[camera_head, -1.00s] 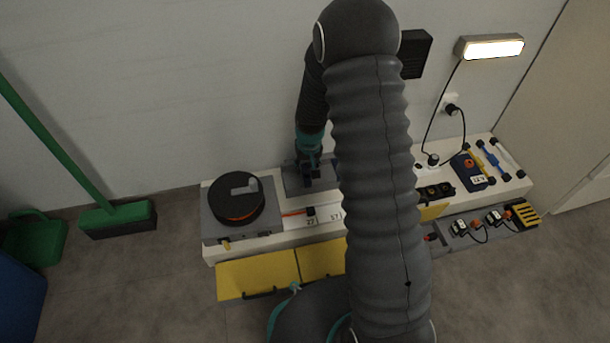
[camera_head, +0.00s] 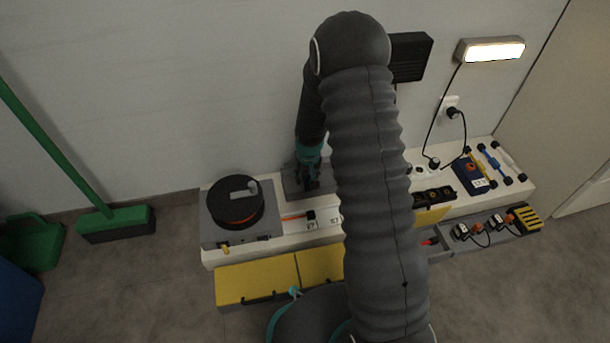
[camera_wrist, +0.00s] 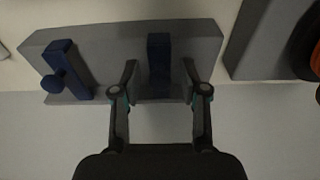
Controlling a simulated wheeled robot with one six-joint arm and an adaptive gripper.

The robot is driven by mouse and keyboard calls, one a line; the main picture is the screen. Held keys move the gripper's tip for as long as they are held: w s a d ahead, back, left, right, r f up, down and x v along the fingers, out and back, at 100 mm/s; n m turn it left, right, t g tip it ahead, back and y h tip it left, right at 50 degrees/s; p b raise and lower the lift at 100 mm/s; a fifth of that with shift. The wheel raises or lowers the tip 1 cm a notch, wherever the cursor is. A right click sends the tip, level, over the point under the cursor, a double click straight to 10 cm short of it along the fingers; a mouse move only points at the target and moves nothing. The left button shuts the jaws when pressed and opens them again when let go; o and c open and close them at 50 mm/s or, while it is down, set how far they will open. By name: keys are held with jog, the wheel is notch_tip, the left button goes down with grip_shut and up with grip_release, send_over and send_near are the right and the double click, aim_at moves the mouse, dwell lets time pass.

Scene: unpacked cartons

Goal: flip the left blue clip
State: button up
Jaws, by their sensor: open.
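A grey plate (camera_wrist: 105,40) with two dark blue clips fills the upper part of the wrist view. One clip, a plain upright bar (camera_wrist: 159,62), stands between the fingers of my open gripper (camera_wrist: 159,84). Thin gaps show on both sides of it. The other blue clip (camera_wrist: 68,72), with a round knob, sits to the left in the wrist view, tilted. The wrist view is turned around against the head view, so the bar between my fingers is the left clip there. In the head view my gripper (camera_head: 308,178) is over the grey plate (camera_head: 290,180); my arm hides the other clip.
A black cable reel (camera_head: 236,203) on a grey base stands left of the plate; its edge also shows in the wrist view (camera_wrist: 312,60). Right of my arm are a blue box (camera_head: 470,175) and several rods. Yellow drawer fronts (camera_head: 257,283) lie below the white bench.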

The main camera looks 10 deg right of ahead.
grip_shut()
jog(key=shift+w+r, duration=0.1)
jog(key=shift+r, duration=0.1)
jog(key=shift+w+r+p, duration=0.35)
jog(key=shift+w+r, duration=0.1)
jog(key=shift+r, duration=0.2)
jog(key=shift+w+r+p, duration=0.35)
jog(key=shift+w+r, duration=0.1)
jog(key=shift+r, duration=0.15)
jog(key=shift+w+r+p, duration=0.2)
jog(key=shift+w+r, duration=0.15)
jog(key=shift+w, duration=0.25)
jog(key=shift+w+r+p, duration=0.15)
jog(key=shift+w+r, duration=0.15)
jog(key=shift+w, duration=0.35)
jog(key=shift+w+r+p, duration=0.2)
jog(key=shift+w+r, duration=0.15)
jog(key=shift+w, duration=0.25)
jog(key=shift+w+r, duration=0.1)
jog(key=shift+w, duration=0.1)
